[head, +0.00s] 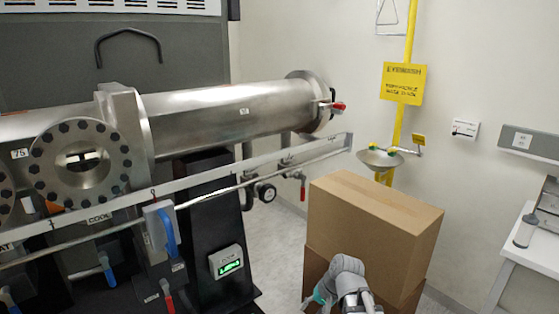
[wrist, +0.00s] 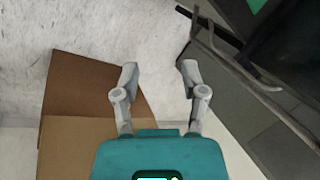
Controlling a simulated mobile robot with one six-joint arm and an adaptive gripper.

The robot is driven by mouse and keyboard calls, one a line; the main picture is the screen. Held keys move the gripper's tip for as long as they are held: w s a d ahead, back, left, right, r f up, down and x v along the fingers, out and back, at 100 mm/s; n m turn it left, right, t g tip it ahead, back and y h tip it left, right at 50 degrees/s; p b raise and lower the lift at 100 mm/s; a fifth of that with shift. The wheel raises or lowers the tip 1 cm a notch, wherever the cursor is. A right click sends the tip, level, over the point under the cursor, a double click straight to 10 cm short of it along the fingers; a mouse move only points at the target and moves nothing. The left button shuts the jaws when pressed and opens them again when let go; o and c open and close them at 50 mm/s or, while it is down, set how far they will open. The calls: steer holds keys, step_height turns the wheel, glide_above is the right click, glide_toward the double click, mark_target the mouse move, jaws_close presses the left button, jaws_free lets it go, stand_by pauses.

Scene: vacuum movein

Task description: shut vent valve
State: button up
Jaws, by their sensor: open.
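Several valve handles show in the head view, and I cannot tell by label which is the vent valve. A small red-handled valve (head: 338,106) is on the right end flange of the steel tube (head: 215,115). Another red handle (head: 303,188) hangs below the rail's right end. A third red handle (head: 167,295) is low at the bottom left. My gripper (wrist: 158,72) is open and empty in the wrist view, pointing at the pale floor. No valve handle is clear between its fingers. In the head view my arm is low at bottom centre, right of the valves, apart from them.
A cardboard box (head: 375,215) stands behind my arm, stacked on another. Blue handles (head: 167,233) and a green-lit display (head: 228,262) are at the left. An eyewash basin (head: 380,158) on a yellow post and a white table (head: 530,240) are at the right.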

steer(key=s+d+n+g+h+p, duration=0.1)
steer(key=s+d+n+h, duration=0.1)
steer(key=s+d+h, duration=0.2)
steer(key=s+d, duration=0.1)
steer(key=d, duration=0.2)
steer(key=shift+d+f+h, duration=0.15)
steer(key=shift+d+h, duration=0.05)
steer(key=shift+h, duration=0.2)
stand_by(1.7)
